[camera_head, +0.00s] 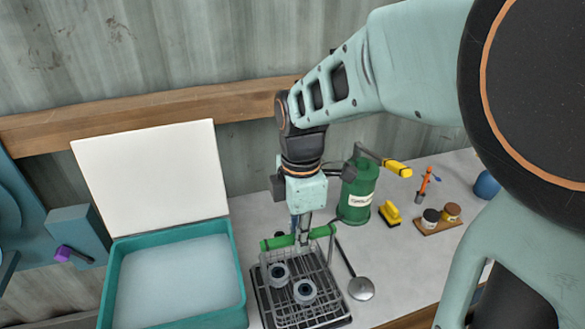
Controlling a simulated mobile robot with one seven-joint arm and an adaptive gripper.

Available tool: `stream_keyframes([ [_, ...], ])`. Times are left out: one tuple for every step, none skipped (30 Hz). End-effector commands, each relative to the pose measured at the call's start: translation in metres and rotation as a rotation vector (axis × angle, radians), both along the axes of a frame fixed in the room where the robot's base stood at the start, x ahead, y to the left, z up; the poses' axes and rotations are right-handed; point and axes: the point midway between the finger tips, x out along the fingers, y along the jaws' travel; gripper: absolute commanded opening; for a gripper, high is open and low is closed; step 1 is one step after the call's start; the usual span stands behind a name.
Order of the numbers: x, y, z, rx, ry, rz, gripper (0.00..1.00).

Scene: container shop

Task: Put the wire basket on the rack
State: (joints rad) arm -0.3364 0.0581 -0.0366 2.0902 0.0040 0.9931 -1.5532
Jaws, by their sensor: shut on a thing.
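The wire basket (275,243) has a green handle bar and thin grey wire sides. My gripper (303,234) points down and is shut on the green handle. The basket hangs below it, over the far part of the dark rack (338,317). Two grey ring-shaped parts (304,291) show among the wires; I cannot tell exactly what bears them. The basket's underside is hidden, so I cannot tell whether it touches the rack. My fingers partly cover the handle.
A teal tub (238,290) of pale liquid with a raised white lid (150,172) stands left, close to the rack. A ladle (361,288) lies right of the rack. A green canister (357,192), yellow brush (390,212) and small jars (431,219) stand behind right.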

Motion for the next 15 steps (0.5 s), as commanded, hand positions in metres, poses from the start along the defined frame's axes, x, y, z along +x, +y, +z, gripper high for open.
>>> stream_keyframes([
  [0.0005,0.0002,0.0004,0.000,-0.001,0.000,0.00],
  [0.0004,0.0002,-0.0005,0.000,-0.001,0.000,0.00],
  [0.0004,0.0002,-0.0021,0.000,-0.001,0.000,0.00],
  [0.0004,0.0002,-0.0033,0.000,-0.001,0.000,0.00],
  [0.0003,0.0002,-0.0043,0.000,-0.001,0.000,0.00],
  [0.0000,0.0001,-0.0033,0.000,0.000,0.000,0.17],
  [-0.0001,0.0001,-0.0032,0.000,0.001,0.000,0.21],
  [-0.0001,0.0001,-0.0032,0.000,0.001,0.000,0.24],
  [-0.0001,0.0001,-0.0032,0.000,0.001,0.000,0.28],
  [-0.0002,0.0002,-0.0032,0.000,0.001,0.000,0.31],
  [-0.0001,0.0002,-0.0032,0.000,0.001,0.000,0.31],
  [-0.0001,0.0002,-0.0032,0.000,0.001,0.000,0.31],
  [-0.0001,0.0002,-0.0032,0.000,0.000,0.000,0.31],
  [-0.0001,0.0002,-0.0032,0.000,0.000,0.000,0.31],
  [-0.0001,0.0002,-0.0031,0.000,0.000,0.000,0.31],
])
